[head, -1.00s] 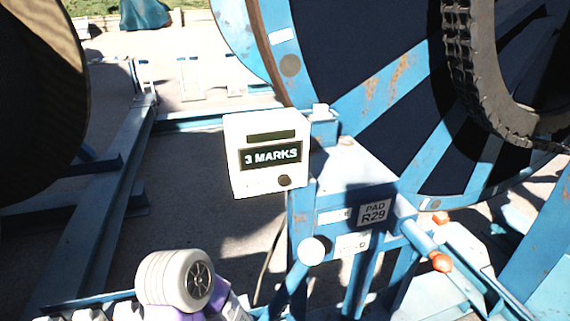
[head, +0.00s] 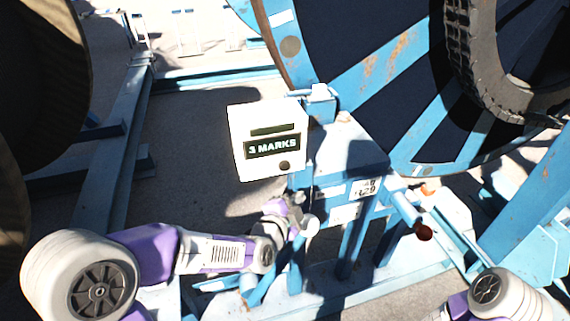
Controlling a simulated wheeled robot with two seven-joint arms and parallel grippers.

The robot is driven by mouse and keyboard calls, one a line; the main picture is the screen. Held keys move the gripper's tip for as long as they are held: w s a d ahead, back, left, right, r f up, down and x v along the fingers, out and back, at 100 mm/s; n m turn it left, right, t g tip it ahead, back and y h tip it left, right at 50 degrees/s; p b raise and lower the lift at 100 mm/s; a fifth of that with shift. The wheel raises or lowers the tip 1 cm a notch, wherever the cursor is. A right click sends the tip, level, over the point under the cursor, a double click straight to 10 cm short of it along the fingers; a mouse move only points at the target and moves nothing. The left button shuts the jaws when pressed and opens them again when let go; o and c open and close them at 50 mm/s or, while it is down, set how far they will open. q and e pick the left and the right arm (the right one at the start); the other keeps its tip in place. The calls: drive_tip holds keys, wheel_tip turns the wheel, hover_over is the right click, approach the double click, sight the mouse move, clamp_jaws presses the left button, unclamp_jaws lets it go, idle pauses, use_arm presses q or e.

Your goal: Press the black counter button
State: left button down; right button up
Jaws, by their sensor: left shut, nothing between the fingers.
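The white counter box (head: 240,140) is mounted on the blue stand at the middle of the head view. Its display (head: 272,147) reads "3 MARKS". The small round black counter button (head: 285,165) is at the lower right of the box's face and is uncovered. My left gripper (head: 298,202) is shut and empty, just below the box and button, and looks apart from the button. My left arm reaches in from the lower left. Part of my right arm shows at the lower right, but its gripper is out of view.
A large blue and black reel (head: 390,80) stands behind and right of the box, with a black tyre (head: 470,60) in front. A pad label (head: 366,188) is on the stand. A round white knob (head: 310,226) is close to my left gripper.

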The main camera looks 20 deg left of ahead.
sight(284, 166)
use_arm(q)
drive_tip(key=shift+w+a, duration=0.1)
drive_tip(key=w+a+b, duration=0.1)
drive_tip(key=w+a, duration=0.3)
drive_tip(key=w, duration=0.3)
drive_tip(key=shift+a, duration=0.4)
drive_tip(key=shift+w+f, duration=0.1)
drive_tip(key=shift+w, duration=0.05)
idle(1.8)
drive_tip(key=shift+w+a+b, duration=0.25)
drive_tip(key=shift+w+b, duration=0.05)
drive_tip(key=shift+b, duration=0.1)
